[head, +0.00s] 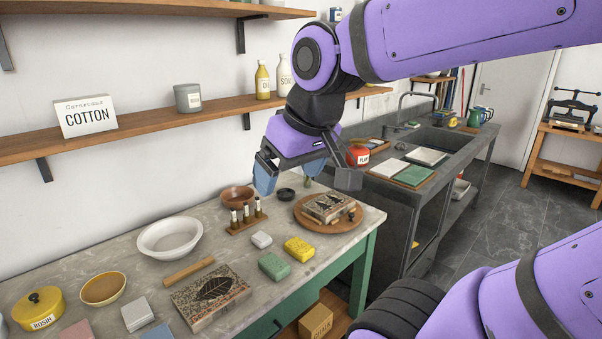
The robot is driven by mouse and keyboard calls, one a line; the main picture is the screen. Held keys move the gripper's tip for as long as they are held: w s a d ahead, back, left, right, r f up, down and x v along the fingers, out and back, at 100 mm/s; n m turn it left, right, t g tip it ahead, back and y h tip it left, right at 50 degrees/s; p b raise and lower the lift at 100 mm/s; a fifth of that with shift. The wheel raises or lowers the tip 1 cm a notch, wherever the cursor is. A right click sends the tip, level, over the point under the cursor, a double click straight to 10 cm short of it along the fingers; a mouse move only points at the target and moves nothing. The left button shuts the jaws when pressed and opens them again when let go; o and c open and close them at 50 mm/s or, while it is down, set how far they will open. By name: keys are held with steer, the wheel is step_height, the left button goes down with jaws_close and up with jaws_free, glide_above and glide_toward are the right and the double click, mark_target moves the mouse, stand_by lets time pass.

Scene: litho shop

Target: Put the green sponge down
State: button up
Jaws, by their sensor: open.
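The green sponge (274,265) lies flat on the stone-topped table (215,232), near its front edge. A yellow sponge (299,249) lies just right of it and a small pale block (261,239) lies behind it. My gripper (304,182) is open over the back right part of the table, above and behind the green sponge and apart from it. No object shows between its fingers. Its fingers partly hide the wall and the back of the table.
A round wooden board (328,225) carrying a picture block stands right of the sponges. A rack of small bottles (247,219), a white bowl (169,237) and a leaf-printed stone (210,296) are nearby. A wall shelf (140,125) runs behind. A dark sink bench (430,170) stands at right.

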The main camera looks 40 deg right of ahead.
steer(key=s, duration=0.3)
steer(key=shift+a+r, duration=0.2)
steer(key=shift+r, duration=0.1)
stand_by(1.1)
